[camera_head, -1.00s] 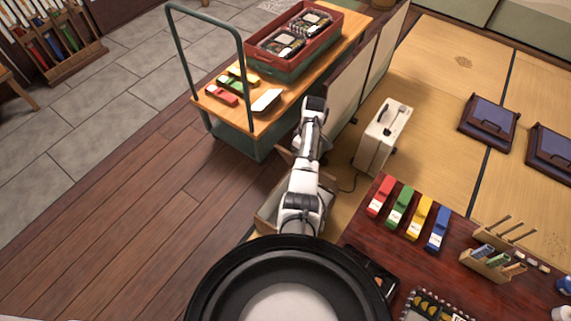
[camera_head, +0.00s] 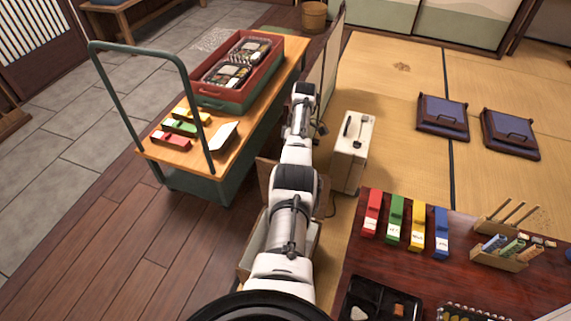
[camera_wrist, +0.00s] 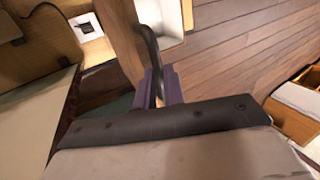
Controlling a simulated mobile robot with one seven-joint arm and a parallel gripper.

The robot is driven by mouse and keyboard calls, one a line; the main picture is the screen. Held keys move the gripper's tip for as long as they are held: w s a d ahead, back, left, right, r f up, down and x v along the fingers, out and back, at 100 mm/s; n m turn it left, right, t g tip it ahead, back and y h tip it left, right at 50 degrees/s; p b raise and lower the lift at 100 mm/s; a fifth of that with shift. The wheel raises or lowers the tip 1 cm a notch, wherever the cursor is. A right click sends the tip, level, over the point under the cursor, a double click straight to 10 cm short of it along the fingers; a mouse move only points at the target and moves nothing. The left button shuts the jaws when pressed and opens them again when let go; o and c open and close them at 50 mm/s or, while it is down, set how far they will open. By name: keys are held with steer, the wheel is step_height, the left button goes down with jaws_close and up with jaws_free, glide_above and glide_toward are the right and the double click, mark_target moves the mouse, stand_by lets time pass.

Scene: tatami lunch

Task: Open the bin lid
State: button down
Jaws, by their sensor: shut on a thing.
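The bin (camera_head: 247,261) is a pale box on the floor, partly hidden behind my arm in the head view. Its light inside shows at the top of the wrist view (camera_wrist: 163,22). The brown wooden lid (camera_wrist: 122,38) stands steeply up beside the opening, and its edge also shows left of my arm in the head view (camera_head: 264,178). A dark curved handle (camera_wrist: 150,48) is on the lid. My gripper (camera_wrist: 160,86) has its purple fingers shut around this handle. In the head view my arm hides the fingers.
A trolley (camera_head: 205,187) with a red crate (camera_head: 272,88) stands behind and left. A pale case (camera_head: 352,160) stands right of my arm on the tatami. A low dark table (camera_head: 385,268) with coloured items is at front right. Wooden floor at left is clear.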

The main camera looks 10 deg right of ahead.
steer(key=shift+s+d+f, duration=0.1)
steer(key=shift+d+f, duration=0.1)
steer(key=shift+f, duration=0.35)
steer(key=c, duration=1.5)
jaws_free()
steer(key=shift+d, duration=0.1)
steer(key=shift+r, duration=0.15)
steer(key=shift+w+a+r+p, duration=0.2)
steer(key=shift+a+r+p, duration=0.05)
steer(key=shift+r+p, duration=0.15)
steer(key=r+p, duration=1.9)
steer(key=shift+s+d+r, duration=0.1)
steer(key=shift+d+r, duration=0.1)
steer(key=shift+d, duration=0.05)
